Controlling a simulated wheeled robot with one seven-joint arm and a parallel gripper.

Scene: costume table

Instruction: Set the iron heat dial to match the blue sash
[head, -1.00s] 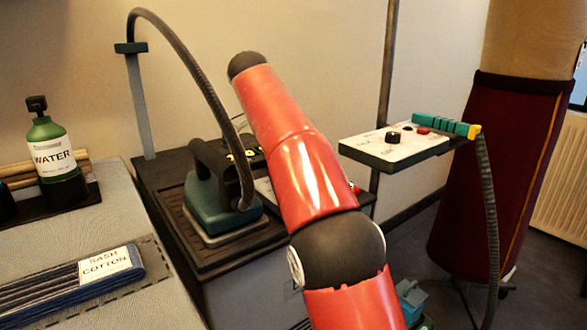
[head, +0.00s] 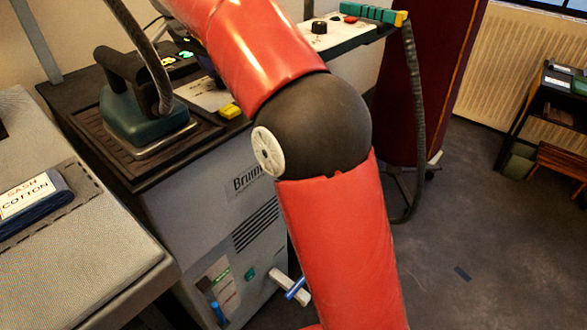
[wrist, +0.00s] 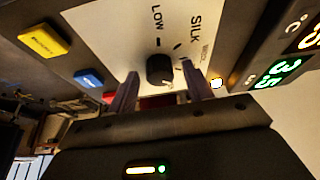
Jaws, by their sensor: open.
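The blue sash (head: 62,188) lies folded at the left in the head view, with a white label reading SASH COTTON. The black heat dial (wrist: 160,69) sits on a pale panel (wrist: 105,30) in the wrist view. LOW, SILK and a smaller word, likely WOOL, are printed around it; its pointer setting is unclear. My gripper (wrist: 159,85) is open, with one finger on each side of the dial as pictured. I cannot tell whether they touch it. In the head view my arm hides the gripper. The iron (head: 140,105) rests on its plate at left.
Yellow (wrist: 44,41) and blue (wrist: 89,79) buttons and a lit display (wrist: 283,75) flank the dial. A red button is partly hidden behind a finger. Another white panel (head: 335,38) with a black knob stands behind my arm. A dark hose hangs right of it.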

